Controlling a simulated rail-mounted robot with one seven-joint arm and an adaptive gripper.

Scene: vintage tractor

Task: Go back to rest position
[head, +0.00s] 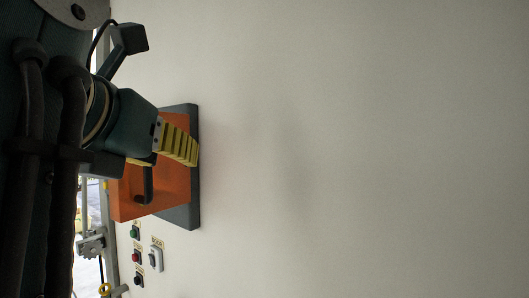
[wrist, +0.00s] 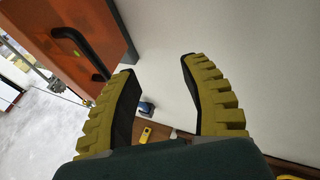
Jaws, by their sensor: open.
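My gripper (head: 170,146) has yellow ribbed fingers with dark inner pads. In the head view it is in front of an orange box with a dark handle (head: 150,190), on a dark grey backing against the pale wall. In the wrist view my gripper (wrist: 158,78) is open, with nothing between its fingertips. The orange box (wrist: 95,25) is at the upper left there, its black handle (wrist: 78,42) to the left of the fingers. I cannot tell whether a finger touches the box.
A panel with several small buttons and a switch (head: 155,258) is on the wall near the box in the head view. The pale wall (head: 370,150) is bare to the right. In the wrist view, a small blue object (wrist: 146,108) and a yellow one (wrist: 146,135) show beyond the fingers.

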